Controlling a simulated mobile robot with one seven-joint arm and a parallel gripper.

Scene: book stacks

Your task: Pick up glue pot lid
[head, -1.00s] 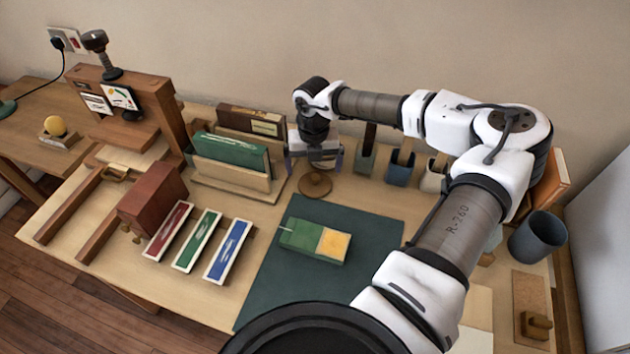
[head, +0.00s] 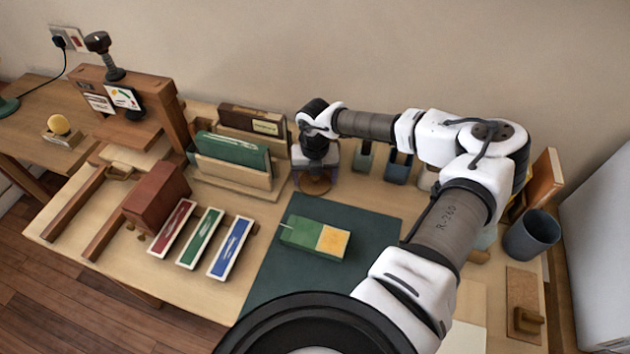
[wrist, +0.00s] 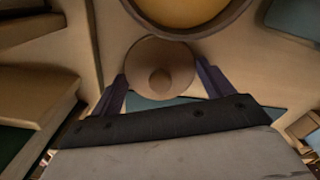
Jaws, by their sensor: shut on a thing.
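The glue pot lid (wrist: 160,68) is a round light-brown disc with a small knob, seen from above in the wrist view. My gripper (wrist: 163,82) is shut on it, with one dark finger on each side of the disc. In the head view my gripper (head: 315,172) is low at the back of the bench, beside the book rack, and mostly covers the lid. The open glue pot (wrist: 240,8), with amber contents, shows at the top edge of the wrist view, close to the lid. I cannot tell whether the lid is clear of the bench.
A wooden rack (head: 235,176) with upright books stands just left of my gripper. Blue-grey pots (head: 398,170) stand to its right. A green mat (head: 375,220) with a green and yellow book (head: 314,238) lies in front. A dark cup (head: 531,236) stands far right.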

